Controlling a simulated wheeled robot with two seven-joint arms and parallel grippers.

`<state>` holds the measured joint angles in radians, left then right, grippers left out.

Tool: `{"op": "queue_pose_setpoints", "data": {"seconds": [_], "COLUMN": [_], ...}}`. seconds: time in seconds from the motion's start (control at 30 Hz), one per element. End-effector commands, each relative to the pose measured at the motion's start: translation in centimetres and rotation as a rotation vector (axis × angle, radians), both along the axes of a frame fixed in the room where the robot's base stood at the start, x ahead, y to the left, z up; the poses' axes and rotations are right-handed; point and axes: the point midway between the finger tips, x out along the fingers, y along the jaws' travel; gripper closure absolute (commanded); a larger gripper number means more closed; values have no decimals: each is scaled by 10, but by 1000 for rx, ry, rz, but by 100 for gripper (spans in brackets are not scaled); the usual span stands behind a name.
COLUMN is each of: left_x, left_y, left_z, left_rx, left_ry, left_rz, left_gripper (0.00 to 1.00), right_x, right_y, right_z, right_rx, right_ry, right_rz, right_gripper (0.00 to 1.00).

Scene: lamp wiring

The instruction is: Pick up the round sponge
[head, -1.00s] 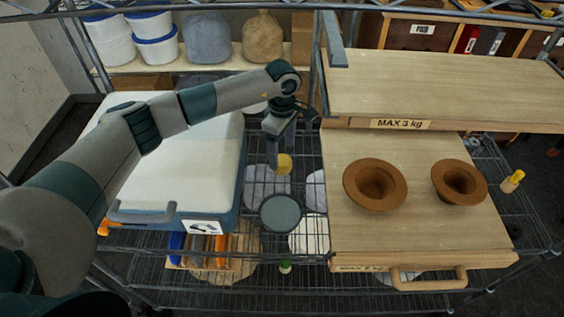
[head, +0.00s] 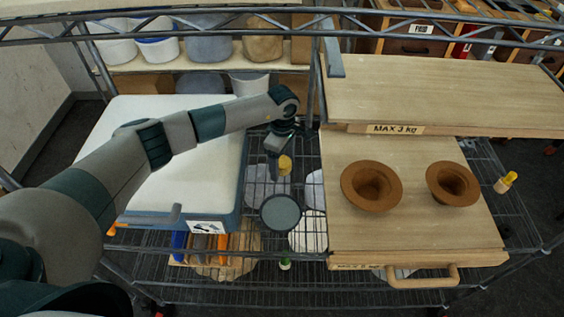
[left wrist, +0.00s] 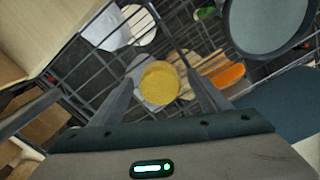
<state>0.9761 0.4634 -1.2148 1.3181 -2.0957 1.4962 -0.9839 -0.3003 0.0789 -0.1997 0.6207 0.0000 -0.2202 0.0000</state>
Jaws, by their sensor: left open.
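The round sponge (head: 285,164) is a small yellow disc or cylinder over the wire shelf, in the gap between the white-topped case and the wooden boards. It also shows in the left wrist view (left wrist: 159,83), between the two fingers as seen from there. My left gripper (head: 276,166) is open and points down, right beside the sponge. In the left wrist view its fingers (left wrist: 157,74) stand apart on either side of the sponge, with no clear contact. What the sponge rests on is hidden. My right gripper is not in view.
A round grey disc (head: 281,213) lies just in front of the sponge. The white-topped case (head: 190,160) borders the gap on the left. A wooden board (head: 420,230) with two brown bowls borders it on the right, and a higher board (head: 430,90) stands behind.

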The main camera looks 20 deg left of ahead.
Motion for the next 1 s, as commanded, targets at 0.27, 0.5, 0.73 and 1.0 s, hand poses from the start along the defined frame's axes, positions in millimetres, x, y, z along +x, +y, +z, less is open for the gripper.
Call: {"op": "queue_pose_setpoints", "data": {"seconds": [0.27,0.5,0.73,1.0], "left_x": [0,0,0,0], "left_y": [0,0,0,0], "left_z": [-1,-1,-1,1], "left_rx": [0,0,0,0], "left_ry": [0,0,0,0], "left_rz": [0,0,0,1], "left_gripper": [30,45,74,74], "right_x": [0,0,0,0], "right_y": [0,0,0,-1], "right_z": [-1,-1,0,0], "right_rx": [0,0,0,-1], "right_ry": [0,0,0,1], "right_rz": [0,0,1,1], "right_gripper": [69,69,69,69]}}
